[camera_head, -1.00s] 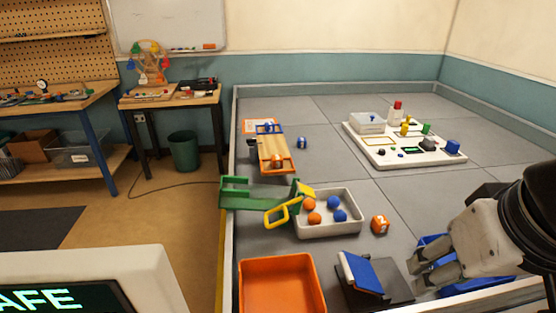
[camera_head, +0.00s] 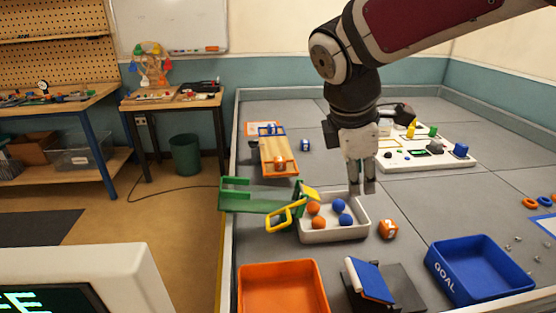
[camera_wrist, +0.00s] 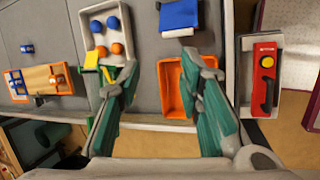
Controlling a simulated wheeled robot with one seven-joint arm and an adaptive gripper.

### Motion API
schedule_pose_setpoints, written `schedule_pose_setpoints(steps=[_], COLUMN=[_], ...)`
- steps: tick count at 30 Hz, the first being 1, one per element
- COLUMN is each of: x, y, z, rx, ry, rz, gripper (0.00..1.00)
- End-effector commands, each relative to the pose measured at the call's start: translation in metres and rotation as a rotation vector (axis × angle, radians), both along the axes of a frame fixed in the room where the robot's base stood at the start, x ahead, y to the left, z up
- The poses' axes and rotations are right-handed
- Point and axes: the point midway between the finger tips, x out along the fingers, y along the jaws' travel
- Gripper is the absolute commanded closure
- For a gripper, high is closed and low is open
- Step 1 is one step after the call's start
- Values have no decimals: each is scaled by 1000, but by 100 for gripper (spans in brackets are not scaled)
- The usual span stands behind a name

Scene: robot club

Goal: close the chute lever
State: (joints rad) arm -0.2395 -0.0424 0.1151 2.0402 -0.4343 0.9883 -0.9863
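The green chute (camera_head: 255,196) sits at the left edge of the playing field. In the wrist view the yellow flap (camera_wrist: 91,60) shows left of my fingers, and the lever is partly hidden by the left finger. My gripper (camera_head: 362,188) points down above the tray's right back corner, right of the lever and apart from it. In the wrist view my gripper (camera_wrist: 170,70) is open and empty.
The tray holds orange and blue balls. An orange bin (camera_head: 282,288), a blue flap device (camera_head: 370,280), an orange numbered cube (camera_head: 388,229) and a blue goal bin (camera_head: 480,268) stand nearby. A wooden ramp (camera_head: 276,155) lies behind the chute. The field's left rim is close.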

Motion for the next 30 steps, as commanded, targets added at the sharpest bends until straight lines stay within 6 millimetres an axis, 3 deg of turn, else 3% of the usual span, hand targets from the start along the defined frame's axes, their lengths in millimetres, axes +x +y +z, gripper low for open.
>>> schedule_pose_setpoints(steps=[1,6,11,15,18,22,26,30], x=[22,82,130,162,177,187,191,195], y=[15,66,121,171,201,228,240,240], z=[-16,-58,-111,-163,-198,-230,-244,-253], rx=[-49,-226,-386,-522,-606,-683,-720,-729], ry=[33,134,231,312,362,407,428,433], rz=[113,512,882,1191,1374,1538,1615,1630], gripper=[67,67,67,67,67,67,67,67])
